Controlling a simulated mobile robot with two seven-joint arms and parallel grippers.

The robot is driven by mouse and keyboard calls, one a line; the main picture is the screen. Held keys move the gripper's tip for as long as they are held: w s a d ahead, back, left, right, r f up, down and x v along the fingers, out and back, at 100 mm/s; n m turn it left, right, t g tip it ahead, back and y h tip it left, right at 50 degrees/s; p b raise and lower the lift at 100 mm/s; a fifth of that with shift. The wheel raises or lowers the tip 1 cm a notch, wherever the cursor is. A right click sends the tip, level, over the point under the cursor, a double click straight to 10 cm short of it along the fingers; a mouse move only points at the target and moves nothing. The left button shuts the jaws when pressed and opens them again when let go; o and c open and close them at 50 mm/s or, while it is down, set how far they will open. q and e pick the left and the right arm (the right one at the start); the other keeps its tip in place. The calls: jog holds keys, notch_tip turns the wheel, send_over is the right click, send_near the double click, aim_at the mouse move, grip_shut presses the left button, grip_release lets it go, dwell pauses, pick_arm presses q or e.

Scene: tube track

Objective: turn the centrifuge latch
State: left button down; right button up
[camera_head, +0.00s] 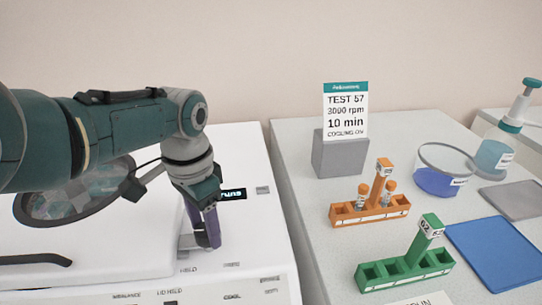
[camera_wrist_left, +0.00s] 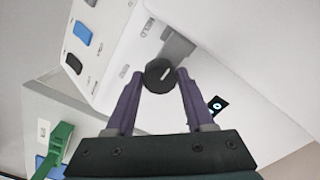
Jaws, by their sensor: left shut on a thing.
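The white centrifuge (camera_head: 262,255) fills the left of the head view, with a round window (camera_head: 75,195) in its closed-looking lid. Its latch shows in the left wrist view as a round black knob (camera_wrist_left: 159,75) with a pale mark, beside a grey bracket (camera_wrist_left: 178,46). In the head view the grey bracket (camera_head: 187,243) shows at the lid's front edge, and the knob is hidden by my fingers. My left gripper (camera_head: 212,240) points down there. In the left wrist view its purple fingers (camera_wrist_left: 160,76) are shut on the knob, one on each side. My right gripper is not in view.
A bench on the right holds an orange rack (camera_head: 370,213), a green rack (camera_head: 405,270), a sign (camera_head: 346,110) on a grey block (camera_head: 338,156), a blue-filled jar (camera_head: 438,182), a blue mat (camera_head: 497,252) and a pump bottle (camera_head: 495,150). A dark handle (camera_head: 35,260) lies at lower left.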

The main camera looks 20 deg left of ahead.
aim_at(205, 231)
pick_arm(q)
jog(key=shift+c, duration=1.3)
grip_release()
notch_tip(205, 231, up, 9)
jog(key=p, duration=0.5)
jog(key=shift+f, duration=0.1)
jog(key=shift+r, duration=0.55)
jog(key=shift+f, duration=0.1)
